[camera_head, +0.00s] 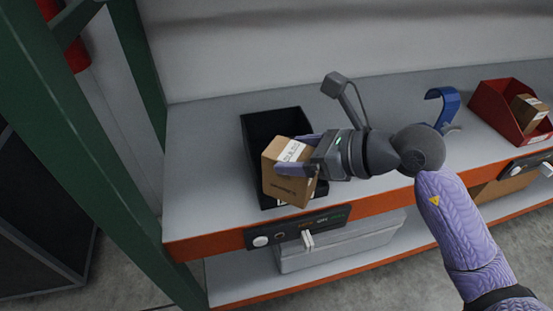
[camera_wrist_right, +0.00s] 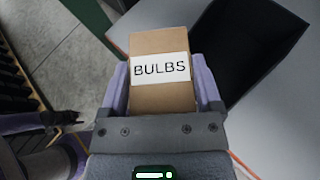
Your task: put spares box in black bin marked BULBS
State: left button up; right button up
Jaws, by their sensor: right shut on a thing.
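The spares box (camera_head: 289,187) is a brown cardboard carton with a white label; in the right wrist view the label on the box (camera_wrist_right: 160,95) reads BULBS. My right gripper (camera_head: 298,155) is shut on it and holds it tilted over the front part of the black bin (camera_head: 262,125). In the right wrist view the black bin (camera_wrist_right: 272,35) lies beyond and to the right of the box. The bin's front label is mostly hidden behind the box. How far the box is above the bin is hard to tell.
The bin stands on a grey shelf (camera_head: 200,165) with an orange front edge. A red bin (camera_head: 503,112) with a carton in it and a blue hooked object (camera_head: 446,103) are at the right. A green post (camera_head: 95,170) stands at the left. A grey tote (camera_head: 335,245) is below.

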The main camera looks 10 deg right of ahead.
jog(key=w+d+r+m+t+h+b, duration=0.1)
jog(key=w+m+t+h+b, duration=0.3)
jog(key=w, duration=0.9)
jog(key=shift+m+g+h, duration=0.3)
jog(key=shift+m, duration=0.2)
jog(key=f+b, duration=0.1)
jog(key=f, duration=0.2)
jog(key=f+b, duration=0.1)
jog(key=f, duration=0.2)
jog(key=f+b, duration=0.1)
jog(key=f, duration=0.2)
jog(key=shift+w+d+f+b, duration=0.15)
jog(key=shift+d+f+b, duration=0.1)
jog(key=shift+d+b, duration=0.05)
pick_arm(q)
notch_tip(320, 180, down, 8)
jog(key=s+a, duration=0.2)
jog(key=shift+s+a+g+y, duration=0.3)
jog(key=shift+g, duration=0.1)
jog(key=shift+r, duration=0.1)
pick_arm(e)
jog(key=shift+f, duration=0.15)
jog(key=o, duration=1.2)
